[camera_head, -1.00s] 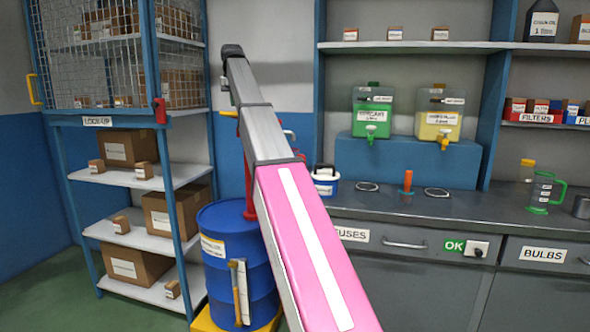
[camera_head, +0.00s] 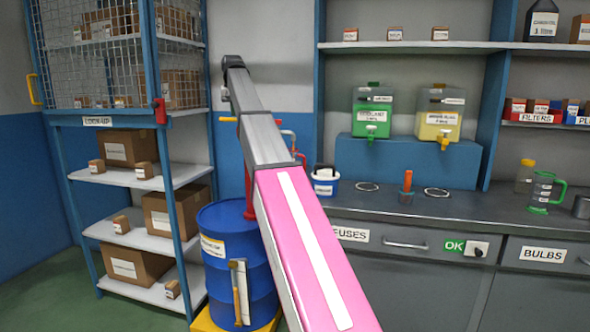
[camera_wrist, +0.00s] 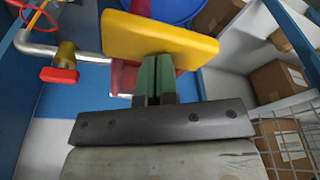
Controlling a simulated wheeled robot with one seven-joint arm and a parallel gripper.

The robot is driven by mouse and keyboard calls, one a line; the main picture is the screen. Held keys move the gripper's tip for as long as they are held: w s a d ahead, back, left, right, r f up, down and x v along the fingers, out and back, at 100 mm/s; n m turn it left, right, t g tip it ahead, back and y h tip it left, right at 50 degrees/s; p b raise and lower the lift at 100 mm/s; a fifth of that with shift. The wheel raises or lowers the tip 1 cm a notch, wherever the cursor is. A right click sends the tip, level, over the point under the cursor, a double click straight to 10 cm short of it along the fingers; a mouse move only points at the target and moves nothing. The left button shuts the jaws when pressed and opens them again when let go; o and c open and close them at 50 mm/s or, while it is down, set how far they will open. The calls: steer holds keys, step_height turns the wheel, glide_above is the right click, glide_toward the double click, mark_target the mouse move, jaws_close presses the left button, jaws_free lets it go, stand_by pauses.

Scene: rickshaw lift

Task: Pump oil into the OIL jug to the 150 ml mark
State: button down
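The blue oil drum (camera_head: 240,265) stands left of the bench with a red pump (camera_head: 249,180) on top. The pump's yellow handle (camera_head: 228,119) shows left of my arm, and as a broad yellow bar in the wrist view (camera_wrist: 185,40). My gripper (camera_wrist: 155,60) has its green fingers together, with their tips at the bar's near face; contact is hard to judge. The head view hides the gripper behind my arm. A white jug with a blue band (camera_head: 325,183) stands at the bench's left end near the pump; its label and oil level are unreadable.
A clear jug with a green handle (camera_head: 541,192) stands on the right of the bench (camera_head: 470,208). Green (camera_head: 372,112) and yellow (camera_head: 439,115) dispensers stand on a blue riser. Boxed shelves (camera_head: 130,178) flank the drum at left. A metal pipe with a red tap (camera_wrist: 58,75) is near the fingers.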

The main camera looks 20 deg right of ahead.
step_height(320, 180, down, 8)
steer(key=shift+r, duration=0.2)
stand_by(1.5)
steer(key=shift+r, duration=0.1)
steer(key=shift+r, duration=5.65)
steer(key=shift+f, duration=0.1)
stand_by(0.5)
